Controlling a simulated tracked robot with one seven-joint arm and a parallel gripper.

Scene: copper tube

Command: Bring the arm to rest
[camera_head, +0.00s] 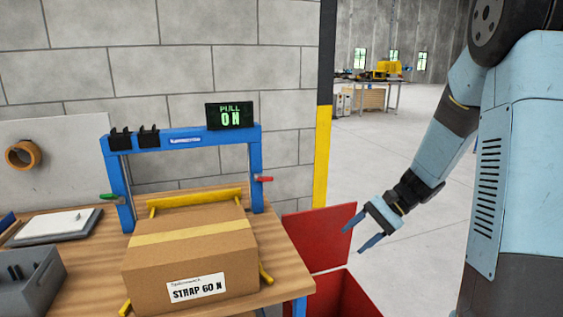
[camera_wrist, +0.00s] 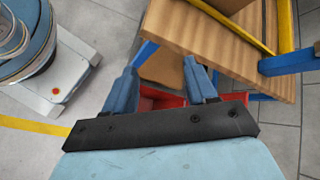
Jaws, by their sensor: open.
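My gripper (camera_head: 363,233) is open and empty. In the head view it hangs to the right of the workbench, in front of a red open bin. My light-blue arm comes down to it from the upper right. In the wrist view the two blue fingers of my gripper (camera_wrist: 160,80) are spread apart with nothing between them, and part of the red bin shows below and beyond them. No finger touches anything that I can see.
A display (camera_head: 229,116) reads "PULL 0 N". The red bin (camera_head: 322,238) stands beside the bench. Open floor (camera_head: 420,180) lies behind my arm.

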